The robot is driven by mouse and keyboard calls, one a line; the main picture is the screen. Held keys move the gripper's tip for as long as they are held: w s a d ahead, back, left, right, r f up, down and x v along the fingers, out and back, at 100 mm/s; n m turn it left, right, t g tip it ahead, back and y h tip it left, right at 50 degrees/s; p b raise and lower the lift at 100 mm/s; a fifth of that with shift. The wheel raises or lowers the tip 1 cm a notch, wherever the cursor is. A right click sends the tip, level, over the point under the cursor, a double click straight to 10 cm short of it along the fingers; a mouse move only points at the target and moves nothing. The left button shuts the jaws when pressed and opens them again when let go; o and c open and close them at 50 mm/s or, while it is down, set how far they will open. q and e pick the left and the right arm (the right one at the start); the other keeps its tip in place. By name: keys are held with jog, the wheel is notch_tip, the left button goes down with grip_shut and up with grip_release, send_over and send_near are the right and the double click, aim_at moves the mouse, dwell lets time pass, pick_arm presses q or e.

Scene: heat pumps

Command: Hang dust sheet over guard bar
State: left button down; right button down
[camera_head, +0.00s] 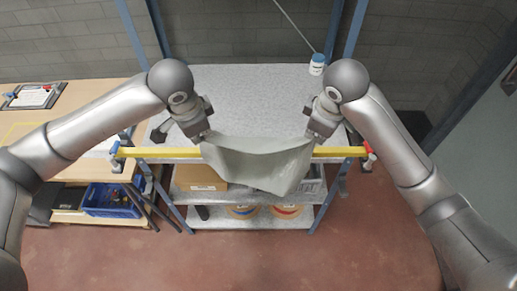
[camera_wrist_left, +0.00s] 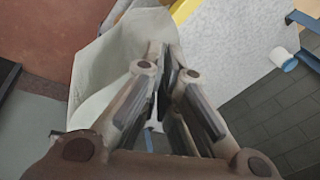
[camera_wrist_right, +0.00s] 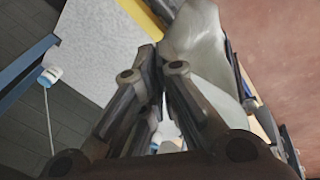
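The dust sheet (camera_head: 262,165) is pale grey-green cloth, held by its two upper corners and sagging between my grippers in front of the shelf. It covers the middle of the yellow guard bar (camera_head: 332,152) in the head view; whether it touches the bar I cannot tell. My left gripper (camera_head: 207,136) is shut on the sheet's left corner, and the cloth (camera_wrist_left: 97,70) spreads from its fingertips in the left wrist view. My right gripper (camera_head: 316,137) is shut on the right corner, with the cloth (camera_wrist_right: 200,45) beside its fingers in the right wrist view.
The grey shelf top (camera_head: 260,90) behind the bar is mostly bare, with a white bottle (camera_head: 317,64) at its back right. Lower shelves hold a cardboard box (camera_head: 200,178) and buckets. A wooden table (camera_head: 85,95) stands at left. The red floor in front is clear.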

pick_arm(q)
jog(key=shift+a, duration=0.3)
pick_arm(e)
jog(key=shift+a, duration=0.3)
